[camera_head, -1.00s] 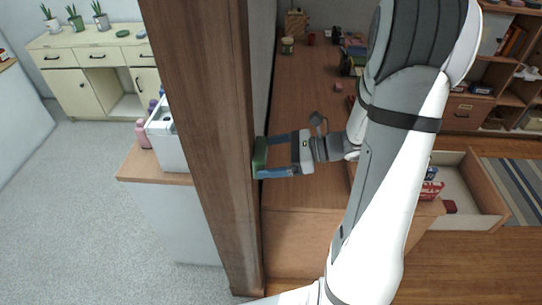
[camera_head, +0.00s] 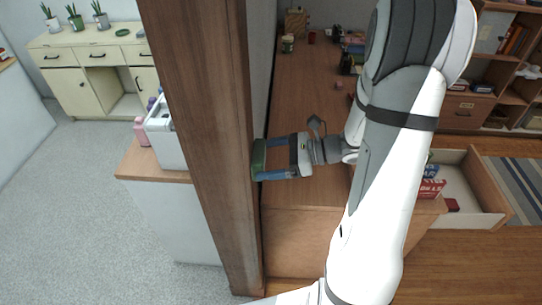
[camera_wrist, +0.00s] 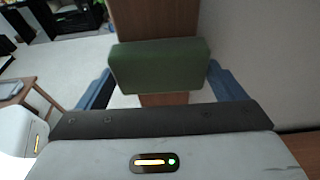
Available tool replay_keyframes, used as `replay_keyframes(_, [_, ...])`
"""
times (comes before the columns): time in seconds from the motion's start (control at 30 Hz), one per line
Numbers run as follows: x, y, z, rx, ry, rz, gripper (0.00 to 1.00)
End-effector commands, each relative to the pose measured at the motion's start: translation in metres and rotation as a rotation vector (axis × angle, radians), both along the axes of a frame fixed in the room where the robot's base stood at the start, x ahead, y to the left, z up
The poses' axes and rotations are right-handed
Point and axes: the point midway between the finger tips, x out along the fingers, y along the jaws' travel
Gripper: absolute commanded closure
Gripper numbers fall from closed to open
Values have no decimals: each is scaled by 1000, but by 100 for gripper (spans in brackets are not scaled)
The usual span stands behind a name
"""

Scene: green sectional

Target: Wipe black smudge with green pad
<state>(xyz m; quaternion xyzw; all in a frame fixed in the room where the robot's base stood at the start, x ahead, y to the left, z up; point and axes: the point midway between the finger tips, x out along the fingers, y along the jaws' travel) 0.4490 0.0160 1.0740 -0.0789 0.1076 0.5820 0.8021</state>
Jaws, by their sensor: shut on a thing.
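My gripper (camera_head: 275,160) is shut on the green pad (camera_head: 259,159), at the edge of the wooden post (camera_head: 200,130) in the head view. In the wrist view the green pad (camera_wrist: 158,66) is a flat block between the two blue fingers, with the wooden post (camera_wrist: 155,18) right behind it. The pad appears to be against the post or very close to it; contact cannot be told for sure. No black smudge shows in either view; the pad or the post may hide it.
A wooden desk top (camera_head: 305,100) lies behind and below my gripper. An open drawer (camera_head: 470,190) with a red and blue box (camera_head: 431,188) is at the right. A white container (camera_head: 165,140) stands on a counter left of the post. Grey floor is clear at far left.

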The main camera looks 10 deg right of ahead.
Motion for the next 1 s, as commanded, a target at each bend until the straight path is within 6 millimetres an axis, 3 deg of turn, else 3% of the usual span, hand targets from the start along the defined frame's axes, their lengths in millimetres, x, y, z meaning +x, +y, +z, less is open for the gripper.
replay_keyframes(0.27, [-1,1,-1,1,3,3,28])
replay_keyframes(0.8, [-16,-49,0,1,2,-1,28])
replay_keyframes(1.0, [-19,-57,0,0,1,1,28])
